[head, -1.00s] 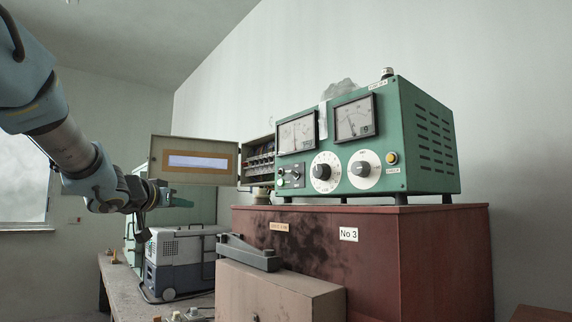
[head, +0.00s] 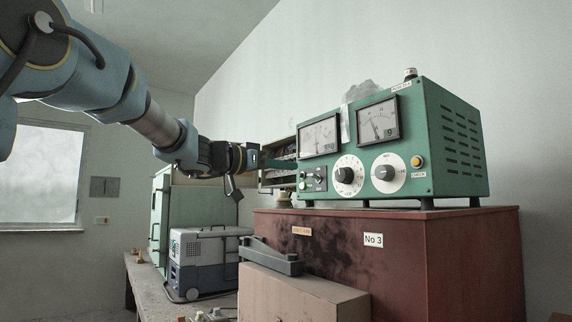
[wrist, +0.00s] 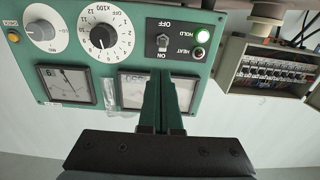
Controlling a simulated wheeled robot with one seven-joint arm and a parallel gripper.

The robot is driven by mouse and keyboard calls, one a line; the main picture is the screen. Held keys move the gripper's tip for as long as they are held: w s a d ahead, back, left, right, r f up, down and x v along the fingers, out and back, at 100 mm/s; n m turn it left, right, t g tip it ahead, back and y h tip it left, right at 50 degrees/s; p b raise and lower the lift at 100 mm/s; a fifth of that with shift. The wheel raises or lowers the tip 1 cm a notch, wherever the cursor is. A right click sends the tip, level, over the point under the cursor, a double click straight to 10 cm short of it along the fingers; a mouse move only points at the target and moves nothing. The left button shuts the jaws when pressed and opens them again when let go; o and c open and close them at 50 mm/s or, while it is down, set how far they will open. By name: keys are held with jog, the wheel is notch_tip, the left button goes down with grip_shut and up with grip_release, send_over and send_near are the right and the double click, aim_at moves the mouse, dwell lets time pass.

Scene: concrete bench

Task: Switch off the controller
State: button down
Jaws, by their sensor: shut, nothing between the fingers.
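The controller (head: 450,150) is a green box with two meters, two white dials and a small switch panel (head: 313,179) at its lower left. In the wrist view the controller (wrist: 125,75) appears upside down. Its black switch (wrist: 163,43) sits between OFF and ON labels; I cannot tell its position. My gripper (head: 294,164) is shut and empty. Its green fingers (wrist: 168,82) point toward the switch panel and overlap a meter; contact cannot be told.
The controller stands on a dark red cabinet (head: 470,260). An open breaker box (wrist: 265,72) is beside the controller, partly behind my arm in the head view. A grey cool box (head: 205,258) and a brown box (head: 300,295) with a grey bar (head: 270,255) stand lower down.

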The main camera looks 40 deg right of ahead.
aim_at(315, 176)
jog(key=d+p, duration=0.1)
jog(key=d, duration=0.6)
jog(key=shift+s+p, duration=0.15)
jog(key=shift+p, duration=0.15)
jog(key=shift+f+b, duration=0.15)
jog(key=shift+b, duration=0.15)
jog(key=shift+f+b, duration=0.1)
jog(key=shift+b, duration=0.2)
jog(key=shift+h+b, duration=0.35)
jog(key=shift+h, duration=0.05)
